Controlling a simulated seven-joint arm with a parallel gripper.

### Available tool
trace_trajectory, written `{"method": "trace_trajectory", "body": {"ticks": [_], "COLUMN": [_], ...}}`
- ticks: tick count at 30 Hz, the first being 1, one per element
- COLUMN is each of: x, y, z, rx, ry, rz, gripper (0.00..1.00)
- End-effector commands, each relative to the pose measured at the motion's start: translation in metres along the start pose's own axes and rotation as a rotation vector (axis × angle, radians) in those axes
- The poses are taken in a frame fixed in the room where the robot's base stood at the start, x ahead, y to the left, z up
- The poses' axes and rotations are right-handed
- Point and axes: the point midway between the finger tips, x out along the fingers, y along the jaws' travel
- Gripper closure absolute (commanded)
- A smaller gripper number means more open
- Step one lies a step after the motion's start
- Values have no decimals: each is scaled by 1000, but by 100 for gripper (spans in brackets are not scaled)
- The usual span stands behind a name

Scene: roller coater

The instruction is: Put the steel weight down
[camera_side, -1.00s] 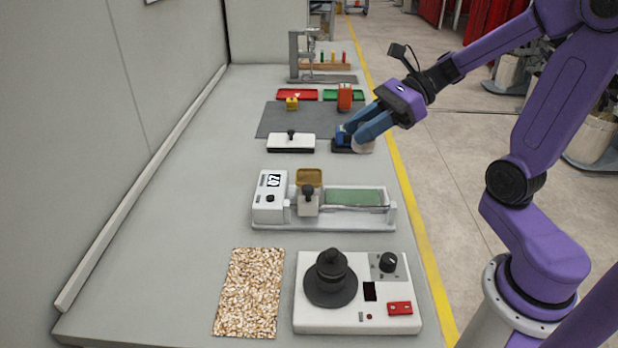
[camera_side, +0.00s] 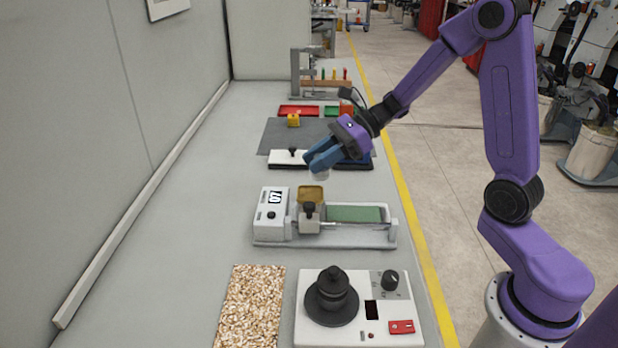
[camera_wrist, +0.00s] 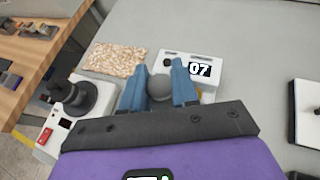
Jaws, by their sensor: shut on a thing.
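My gripper (camera_side: 316,162) is shut on the steel weight (camera_side: 322,174), a light grey round piece partly hidden by the blue fingers. In the side view it is in the air beyond the roller coater (camera_side: 350,234), with its yellow tray (camera_side: 311,194) and green bed (camera_side: 355,214). In the wrist view the grey weight (camera_wrist: 159,87) sits between the two blue fingertips. The coater's white box (camera_wrist: 189,57), with a display reading 07, lies past the right finger.
A white pad with a black knob (camera_side: 284,158) is left of my gripper. A dark grey mat (camera_side: 278,136), red tray (camera_side: 298,110) and yellow block (camera_side: 293,120) lie behind. A speckled mat (camera_side: 251,305) and white device with a black knob (camera_side: 358,335) are nearest. The left bench is clear.

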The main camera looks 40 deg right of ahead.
Motion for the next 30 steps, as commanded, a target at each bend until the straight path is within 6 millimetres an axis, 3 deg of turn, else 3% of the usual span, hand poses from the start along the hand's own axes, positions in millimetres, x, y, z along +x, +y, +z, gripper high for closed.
{"method": "trace_trajectory", "body": {"ticks": [14,21,30], "x": [29,40,41], "y": [-24,-24,-23], "z": [-24,-47,-48], "rx": [1,2,-1], "ry": [0,-1,-1], "rz": [-1,-1,-2], "gripper": [100,100,100]}}
